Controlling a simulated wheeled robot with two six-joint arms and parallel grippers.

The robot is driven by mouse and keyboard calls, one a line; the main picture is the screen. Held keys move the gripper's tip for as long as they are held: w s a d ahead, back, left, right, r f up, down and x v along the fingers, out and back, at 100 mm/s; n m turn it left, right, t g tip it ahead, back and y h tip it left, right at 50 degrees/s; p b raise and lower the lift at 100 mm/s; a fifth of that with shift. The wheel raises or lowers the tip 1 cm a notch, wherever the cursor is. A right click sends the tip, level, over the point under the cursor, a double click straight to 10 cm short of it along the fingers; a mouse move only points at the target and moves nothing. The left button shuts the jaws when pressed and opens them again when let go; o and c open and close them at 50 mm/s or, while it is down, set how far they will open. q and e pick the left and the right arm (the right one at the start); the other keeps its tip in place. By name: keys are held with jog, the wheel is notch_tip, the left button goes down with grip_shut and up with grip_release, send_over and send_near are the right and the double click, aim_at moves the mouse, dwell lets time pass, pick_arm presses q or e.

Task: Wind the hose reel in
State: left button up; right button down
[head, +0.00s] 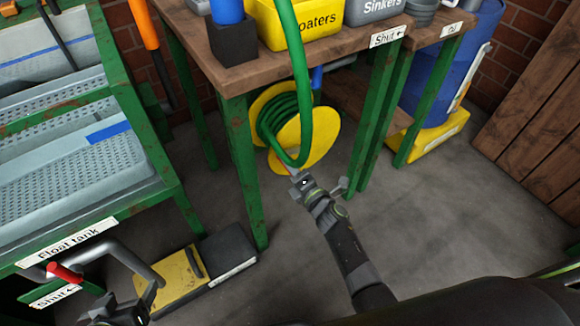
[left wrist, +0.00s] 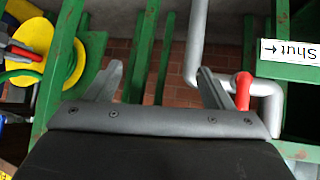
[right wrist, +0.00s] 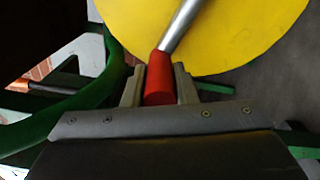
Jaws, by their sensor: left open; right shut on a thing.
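The hose reel (head: 323,130), with yellow discs and coiled green hose (head: 303,70), stands under the wooden bench. The hose rises from the reel past the bench front. My right gripper (head: 299,181) is at the front of the reel. In the right wrist view it is shut on the red grip (right wrist: 159,80) of the reel's grey crank, in front of the yellow disc (right wrist: 235,35). In the head view this grip is mostly hidden. My left gripper (left wrist: 158,75) is open and empty, low at the left by the float tank's pipe; the head view shows it only partly.
The float tank (head: 75,150) stands at left with a grey pipe (head: 135,262) and red valve handle (head: 65,272). A yellow and black pedal box (head: 185,285) lies on the floor. Bench legs (head: 243,170) flank the reel. A blue barrel (head: 440,80) stands at right. Floor at right is clear.

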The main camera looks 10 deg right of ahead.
jog(key=shift+d+r+m+p, duration=0.25)
jog(key=shift+r+m+p, duration=0.35)
jog(key=shift+p, duration=0.05)
jog(key=shift+w+d+r+m+p, duration=0.15)
jog(key=shift+d+r+m+p, duration=0.15)
jog(key=shift+r+m+p, duration=0.55)
pick_arm(q)
jog(key=s+f+g+p, duration=0.4)
jog(key=s+f+g, duration=0.4)
jog(key=s+f, duration=0.2)
jog(key=shift+f, duration=0.25)
pick_arm(e)
jog(key=shift+w+d+r+m, duration=0.25)
jog(key=shift+d+r+m, duration=0.3)
jog(key=shift+d+r, duration=0.05)
jog(key=shift+w+d+r+m, duration=0.2)
jog(key=shift+d+r+m, duration=0.3)
jog(key=shift+d+r, duration=0.05)
pick_arm(q)
jog(key=shift+s+f, duration=0.1)
pick_arm(e)
jog(key=c, duration=1.2)
grip_release()
jog(key=shift+o, duration=0.2)
jog(key=shift+s, duration=0.1)
